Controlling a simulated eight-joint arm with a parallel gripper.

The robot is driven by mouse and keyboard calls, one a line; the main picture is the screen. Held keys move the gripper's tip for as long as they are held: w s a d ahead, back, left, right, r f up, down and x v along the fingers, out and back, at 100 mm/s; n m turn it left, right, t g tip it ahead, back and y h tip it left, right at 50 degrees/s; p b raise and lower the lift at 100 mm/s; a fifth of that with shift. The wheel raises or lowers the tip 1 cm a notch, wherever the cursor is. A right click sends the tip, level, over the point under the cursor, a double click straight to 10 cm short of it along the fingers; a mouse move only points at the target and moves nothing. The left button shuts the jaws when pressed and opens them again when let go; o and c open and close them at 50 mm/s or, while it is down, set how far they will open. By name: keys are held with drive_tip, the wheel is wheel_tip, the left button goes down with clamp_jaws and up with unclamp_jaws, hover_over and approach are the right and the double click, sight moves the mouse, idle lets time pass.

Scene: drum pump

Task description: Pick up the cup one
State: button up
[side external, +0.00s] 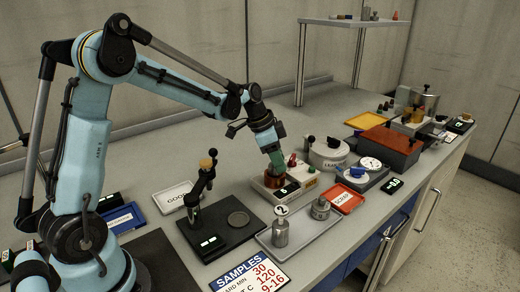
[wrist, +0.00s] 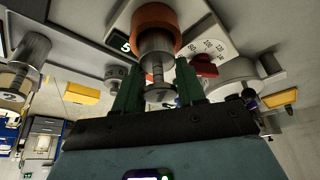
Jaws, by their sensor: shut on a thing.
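A metal cup with a thin stem and round knob (wrist: 157,45) is at the orange-brown ring (wrist: 152,16) of a device. In the side view, my gripper (side external: 275,163) is over that device (side external: 297,180), low at its orange-brown ring (side external: 276,182). In the wrist view, the green fingers of my gripper (wrist: 158,82) are on both sides of the stem, shut on it. No number is readable on this cup. A cup tagged 2 (side external: 281,233) stands upright on a grey tray (side external: 300,244); another metal cup (side external: 320,209) stands there too.
A black stand with a dark press-like post (side external: 196,207) is left of the tray. A white pot (side external: 327,153), a dial scale (side external: 366,174) and a red SCRAP tray (side external: 342,198) are right of the device. A GOOD tray (side external: 174,198) lies at left.

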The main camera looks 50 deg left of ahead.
drive_tip(key=shift+r, duration=0.1)
drive_tip(key=shift+r, duration=0.5)
wheel_tip(320, 180, up, 3)
drive_tip(key=shift+s+d+r, duration=0.1)
drive_tip(key=shift+d+r, duration=0.05)
drive_tip(key=s+d+r, duration=0.4)
drive_tip(key=d+r, duration=0.5)
drive_tip(key=d, duration=0.1)
drive_tip(key=shift+s+d+r, duration=0.15)
drive_tip(key=shift+d+r, duration=0.1)
drive_tip(key=shift+r, duration=0.05)
